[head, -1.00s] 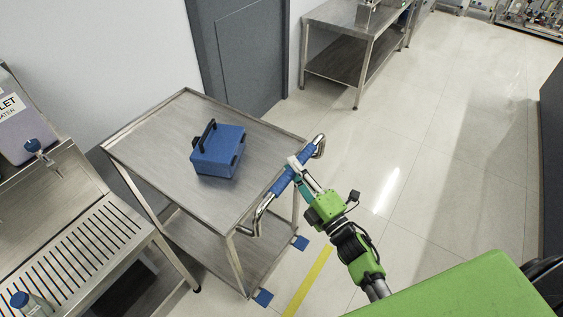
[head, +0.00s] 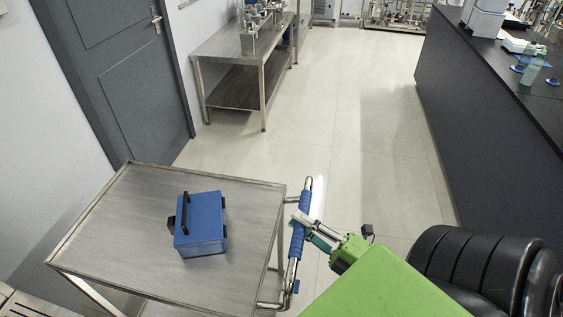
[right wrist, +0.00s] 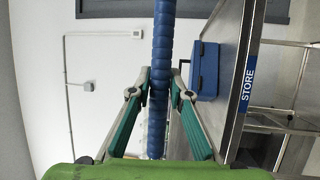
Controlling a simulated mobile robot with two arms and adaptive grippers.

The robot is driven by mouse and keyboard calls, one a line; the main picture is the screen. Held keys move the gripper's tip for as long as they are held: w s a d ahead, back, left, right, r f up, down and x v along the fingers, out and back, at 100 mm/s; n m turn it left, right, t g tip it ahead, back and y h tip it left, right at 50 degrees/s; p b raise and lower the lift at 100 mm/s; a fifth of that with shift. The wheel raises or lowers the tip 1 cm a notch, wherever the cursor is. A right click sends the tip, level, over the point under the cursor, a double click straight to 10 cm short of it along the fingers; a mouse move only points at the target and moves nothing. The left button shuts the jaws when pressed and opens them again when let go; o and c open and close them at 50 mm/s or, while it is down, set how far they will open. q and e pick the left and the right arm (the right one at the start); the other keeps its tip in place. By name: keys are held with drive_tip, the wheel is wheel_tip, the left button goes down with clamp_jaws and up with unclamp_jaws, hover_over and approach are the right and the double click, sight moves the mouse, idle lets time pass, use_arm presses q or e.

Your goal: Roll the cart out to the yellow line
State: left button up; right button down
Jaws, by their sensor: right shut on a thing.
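The cart is a steel two-tier trolley with a bare metal top (head: 120,205) at the lower left of the head view. Its bar handle (head: 295,248) has a blue ribbed grip on the right side, which also stands upright in the right wrist view (right wrist: 163,45). My right gripper (head: 302,221) is shut on this blue grip, one finger on each side of it in the right wrist view (right wrist: 159,88). The yellow line is not in view now. The cart's lower shelf and wheels are mostly hidden. My left gripper is not in view.
A blue case (head: 200,225) with a black handle sits on the cart top. A grey door (head: 105,70) and a steel table (head: 235,55) are beyond. A dark counter (head: 490,110) runs along the right. Pale floor (head: 345,120) between them is clear.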

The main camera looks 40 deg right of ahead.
drive_tip(key=shift+s+d+f, duration=0.1)
drive_tip(key=shift+s+d, duration=0.4)
drive_tip(key=shift+s, duration=0.1)
drive_tip(key=c, duration=1.8)
unclamp_jaws()
drive_tip(key=shift+c, duration=0.2)
drive_tip(key=v, duration=1.2)
